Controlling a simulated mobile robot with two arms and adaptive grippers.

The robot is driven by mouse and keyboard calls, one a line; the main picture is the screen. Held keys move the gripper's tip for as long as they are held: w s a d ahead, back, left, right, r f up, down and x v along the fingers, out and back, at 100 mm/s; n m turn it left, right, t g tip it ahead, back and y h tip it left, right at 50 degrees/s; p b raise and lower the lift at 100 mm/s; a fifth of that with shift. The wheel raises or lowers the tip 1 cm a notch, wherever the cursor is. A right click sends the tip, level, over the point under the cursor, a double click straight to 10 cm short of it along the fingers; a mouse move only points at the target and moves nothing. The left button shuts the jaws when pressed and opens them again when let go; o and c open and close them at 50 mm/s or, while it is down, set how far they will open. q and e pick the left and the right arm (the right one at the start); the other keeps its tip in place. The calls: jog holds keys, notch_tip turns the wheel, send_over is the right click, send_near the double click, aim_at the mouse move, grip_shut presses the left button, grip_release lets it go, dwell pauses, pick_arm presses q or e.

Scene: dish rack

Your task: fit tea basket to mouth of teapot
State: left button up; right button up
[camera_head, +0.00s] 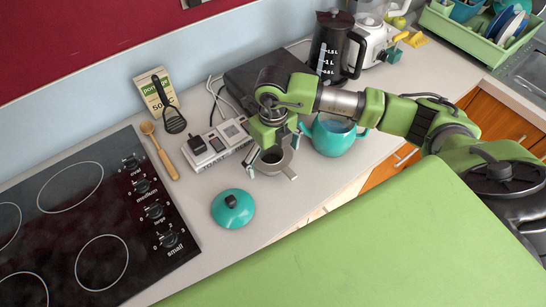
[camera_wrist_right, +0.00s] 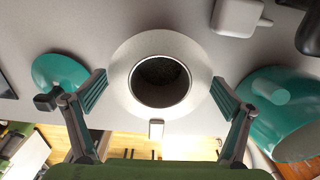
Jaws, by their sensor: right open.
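The tea basket (camera_head: 283,168) is a grey cup with a wide flat rim and a small tab, on the counter below my right gripper (camera_head: 273,150). In the right wrist view the basket's pale rim (camera_wrist_right: 122,80) surrounds a dark opening. The right gripper (camera_wrist_right: 158,94) is open, its fingers on either side of the rim; I cannot tell whether they touch it. The teal teapot (camera_head: 333,138) stands just right of the basket, partly behind my right arm; it also shows in the right wrist view (camera_wrist_right: 290,135). My left gripper is not in view.
The teal lid (camera_head: 240,215) lies on the counter (camera_head: 205,220) left of the basket; it also shows in the right wrist view (camera_wrist_right: 58,72). A black kettle (camera_head: 330,50) stands farther back. The hob (camera_head: 75,235) is at left.

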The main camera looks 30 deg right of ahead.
jog(key=c, duration=1.2)
jog(key=shift+c, duration=0.2)
jog(key=shift+r, duration=0.1)
